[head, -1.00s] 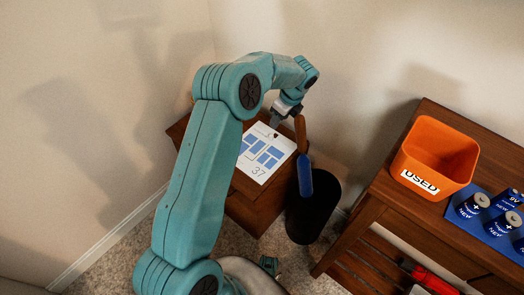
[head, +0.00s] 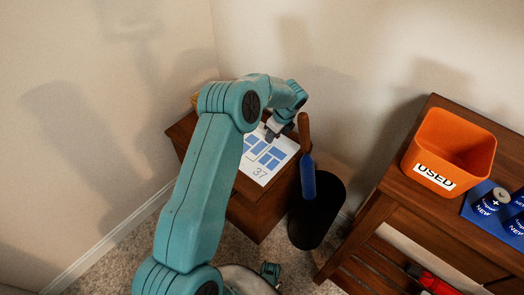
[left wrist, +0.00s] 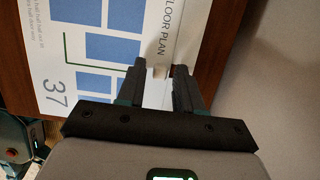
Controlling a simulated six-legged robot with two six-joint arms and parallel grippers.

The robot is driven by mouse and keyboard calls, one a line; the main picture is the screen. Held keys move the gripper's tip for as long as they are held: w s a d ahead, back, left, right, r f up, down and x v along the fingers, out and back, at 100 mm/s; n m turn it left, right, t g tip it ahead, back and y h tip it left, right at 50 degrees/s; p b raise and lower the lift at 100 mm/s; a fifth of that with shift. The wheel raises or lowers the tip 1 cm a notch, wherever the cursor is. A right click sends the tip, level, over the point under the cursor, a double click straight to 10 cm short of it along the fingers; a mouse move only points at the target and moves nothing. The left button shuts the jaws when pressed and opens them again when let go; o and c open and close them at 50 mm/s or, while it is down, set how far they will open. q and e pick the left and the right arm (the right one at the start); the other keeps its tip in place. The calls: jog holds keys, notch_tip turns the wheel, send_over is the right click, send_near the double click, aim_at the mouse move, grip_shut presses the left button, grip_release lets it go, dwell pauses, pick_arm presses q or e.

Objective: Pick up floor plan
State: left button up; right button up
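The floor plan (head: 268,158) is a white sheet with blue room blocks and the number 37. It lies flat on the small dark-wood cabinet (head: 243,198) in the corner; the left wrist view shows its "FLOOR PLAN" title (left wrist: 110,18). My left gripper (head: 273,135) is over the sheet's far end, pointing down. In the left wrist view, its two dark fingers (left wrist: 159,70) are apart, with a small pale piece between the tips. I cannot tell whether they touch the sheet.
A wooden-handled tool with a blue part (head: 307,175) stands close right of the cabinet, by a black rounded object (head: 325,215). An orange "USED" bin (head: 440,150) and a blue battery tray (head: 482,215) are on the wooden table (head: 410,200) at right. Walls close in behind.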

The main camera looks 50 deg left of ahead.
pick_arm(q)
grip_shut()
jog(key=shift+r, duration=0.1)
